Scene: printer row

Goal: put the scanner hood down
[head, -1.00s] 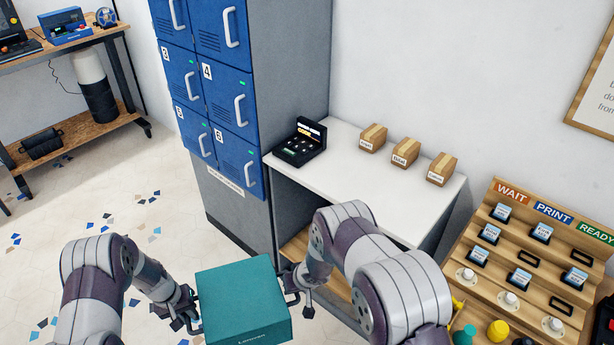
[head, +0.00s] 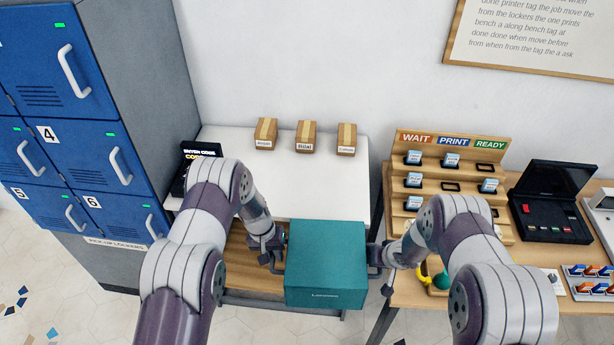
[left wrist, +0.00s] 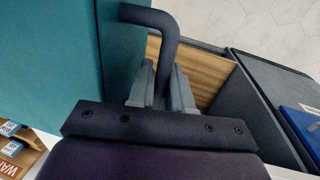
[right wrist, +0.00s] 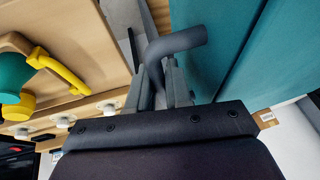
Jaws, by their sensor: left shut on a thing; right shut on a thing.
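The teal scanner hood (head: 326,262) is a box with a dark bar handle on each side. It is held up between my two arms, in front of the white table. My left gripper (head: 272,250) is shut on the hood's left handle, and that handle (left wrist: 160,22) shows in the left wrist view. My right gripper (head: 384,262) is shut on the right handle, which shows in the right wrist view (right wrist: 178,42). The hood looks level. Its underside is hidden.
A white table (head: 290,188) with a lower wooden shelf (head: 240,270) stands behind the hood. Three small boxes (head: 306,137) sit at its back and a black code box (head: 192,165) at its left; its middle is clear. Blue lockers (head: 75,150) stand left. A wooden bench (head: 420,290) stands right.

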